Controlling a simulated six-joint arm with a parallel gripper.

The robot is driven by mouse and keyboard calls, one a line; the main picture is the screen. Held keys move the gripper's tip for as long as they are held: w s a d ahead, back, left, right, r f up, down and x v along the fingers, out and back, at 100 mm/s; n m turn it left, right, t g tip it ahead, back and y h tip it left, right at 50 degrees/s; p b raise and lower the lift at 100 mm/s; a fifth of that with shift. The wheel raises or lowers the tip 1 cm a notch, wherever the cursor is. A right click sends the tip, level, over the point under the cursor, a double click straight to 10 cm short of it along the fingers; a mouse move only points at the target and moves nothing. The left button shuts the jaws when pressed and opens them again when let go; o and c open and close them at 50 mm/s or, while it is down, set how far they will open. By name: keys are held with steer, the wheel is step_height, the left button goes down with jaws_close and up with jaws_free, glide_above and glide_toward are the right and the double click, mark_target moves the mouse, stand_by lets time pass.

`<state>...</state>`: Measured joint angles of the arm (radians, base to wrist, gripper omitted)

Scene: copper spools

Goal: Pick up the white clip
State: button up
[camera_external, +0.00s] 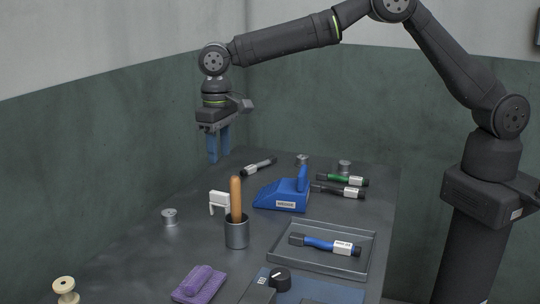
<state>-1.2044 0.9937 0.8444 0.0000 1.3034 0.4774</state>
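The white clip (219,198) is a small pale bracket shape beside the metal cup, left of the brown handle and partly behind it. I cannot tell whether it rests on the table or leans on the cup. My gripper (218,157) hangs above the far left part of the table with two blue fingers pointing down. The fingers are apart with a gap between them, and nothing shows in it. The gripper is above and beyond the clip, not touching it.
A metal cup (237,233) holds an upright brown handle (236,199). Right of it are a blue tool (283,196) and a grey tray (310,266) with a blue-handled tool (325,244). Metal spools (169,217) and a purple block (199,284) lie about. The left-centre table is mostly clear.

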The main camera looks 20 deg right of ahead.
mark_target(219, 192)
step_height(219, 192, down, 9)
steer(key=shift+r, duration=0.2)
steer(key=shift+a+f, duration=0.15)
steer(key=shift+f, duration=1.2)
steer(key=shift+a+f, duration=0.15)
steer(key=shift+f, duration=1.15)
jaws_close()
